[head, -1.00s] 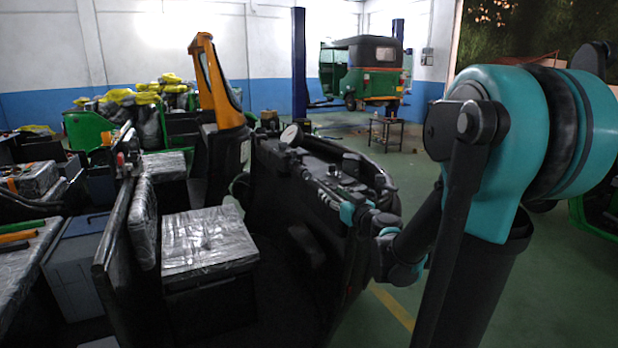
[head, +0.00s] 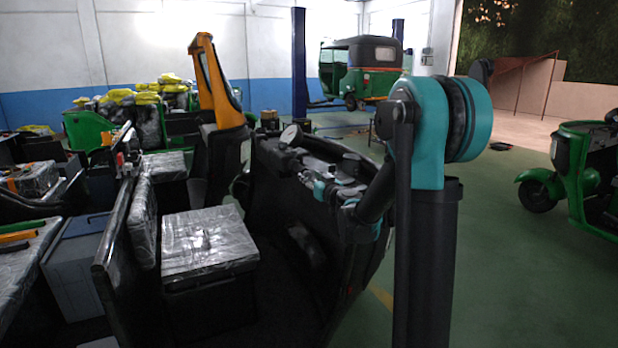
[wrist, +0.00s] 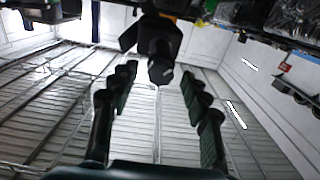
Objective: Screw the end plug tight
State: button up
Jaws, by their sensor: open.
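In the wrist view, my gripper (wrist: 156,82) is open, with its two dark padded fingers spread apart. A short dark, round-ended part (wrist: 160,68), which looks like the end plug, hangs from a black fitting (wrist: 155,36) at the top of that view. It shows between the fingertips, with a visible gap to either side, and neither finger touches it. I cannot tell how far the plug is screwed in. In the head view the plug cannot be made out, and my gripper is not clear among the dark parts around my arm's far end.
A dark vehicle body (head: 275,200) stands close beside my arm. A green rickshaw (head: 360,72) stands at the back, another (head: 580,180) at right. The green floor (head: 500,270) at right is clear.

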jog(key=shift+w+a, duration=0.25)
jog(key=shift+w, duration=0.4)
jog(key=shift+c, duration=0.6)
grip_shut()
